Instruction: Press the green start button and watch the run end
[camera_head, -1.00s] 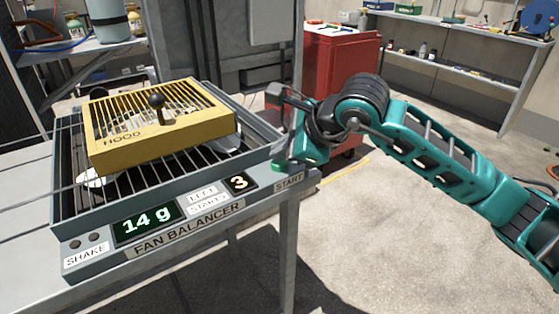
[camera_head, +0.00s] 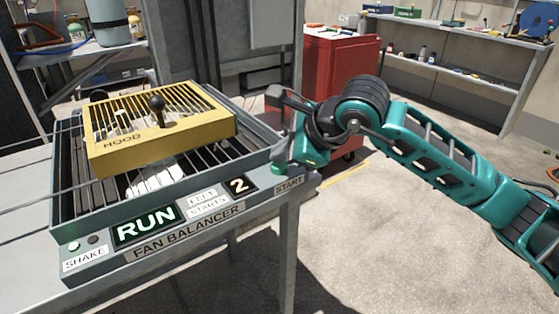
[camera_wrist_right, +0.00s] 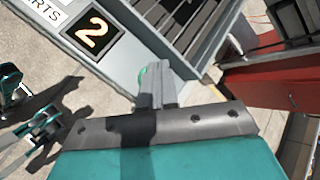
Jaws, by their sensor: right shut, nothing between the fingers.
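The fan balancer (camera_head: 190,235) stands on a grey bench with its yellow hood (camera_head: 160,140) over the cage. Its display (camera_head: 146,226) reads RUN, and the starts-left counter (camera_head: 240,185) reads 2; the counter also shows in the wrist view (camera_wrist_right: 93,33). My right gripper (camera_head: 283,156) is shut and empty, at the green start button (camera_head: 279,168) by the START label (camera_head: 289,185). In the wrist view the fingertips (camera_wrist_right: 154,84) cover most of the button (camera_wrist_right: 142,74); whether they touch it I cannot tell. My left gripper is not in view.
The left lamp above the SHAKE label (camera_head: 74,246) glows green; the right lamp (camera_head: 93,239) is dark. A red tool cabinet (camera_head: 342,85) stands behind my right arm. Shelves (camera_head: 450,65) line the back right. The floor at front right is clear.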

